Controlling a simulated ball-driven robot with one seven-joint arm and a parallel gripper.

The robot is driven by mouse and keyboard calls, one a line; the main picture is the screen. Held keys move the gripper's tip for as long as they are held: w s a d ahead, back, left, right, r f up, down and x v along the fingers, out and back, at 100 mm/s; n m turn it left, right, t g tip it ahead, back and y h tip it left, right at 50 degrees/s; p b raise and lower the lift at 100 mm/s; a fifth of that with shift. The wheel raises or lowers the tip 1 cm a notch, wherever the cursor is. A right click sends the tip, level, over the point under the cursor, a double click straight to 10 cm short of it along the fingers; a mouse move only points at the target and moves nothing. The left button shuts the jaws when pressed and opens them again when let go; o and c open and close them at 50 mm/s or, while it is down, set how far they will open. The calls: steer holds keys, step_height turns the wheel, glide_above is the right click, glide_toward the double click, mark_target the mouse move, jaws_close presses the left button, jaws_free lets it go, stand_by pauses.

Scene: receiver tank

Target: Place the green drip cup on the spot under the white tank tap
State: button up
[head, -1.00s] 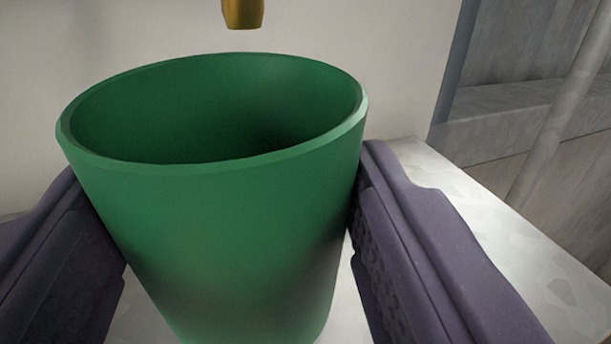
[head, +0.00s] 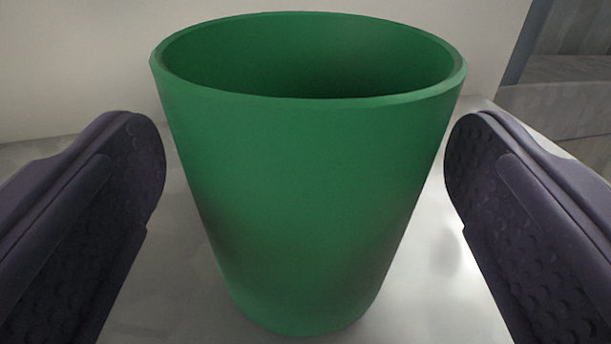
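The green drip cup (head: 305,190) stands upright in the middle of the head view, its base on a pale grey surface (head: 165,290). Its open mouth faces up and the inside looks empty as far as I see. My gripper (head: 305,165) is open, with one dark purple finger on each side of the cup. A gap shows between each finger and the cup wall, so neither touches it. The tap is out of view now, so I cannot tell whether the cup is right under it. No marked spot shows.
A cream wall (head: 80,60), perhaps the tank's side, rises close behind the cup. At the upper right, beyond the surface, are grey blocks or a ledge (head: 560,95). The pale surface is clear on both sides of the cup.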

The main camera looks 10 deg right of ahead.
steer(key=shift+r, duration=0.1)
steer(key=shift+s+r, duration=0.1)
steer(key=shift+r, duration=0.05)
steer(key=v, duration=1.1)
steer(key=shift+s+a+b, duration=0.2)
steer(key=shift+s+b, duration=0.15)
steer(key=shift+s, duration=0.05)
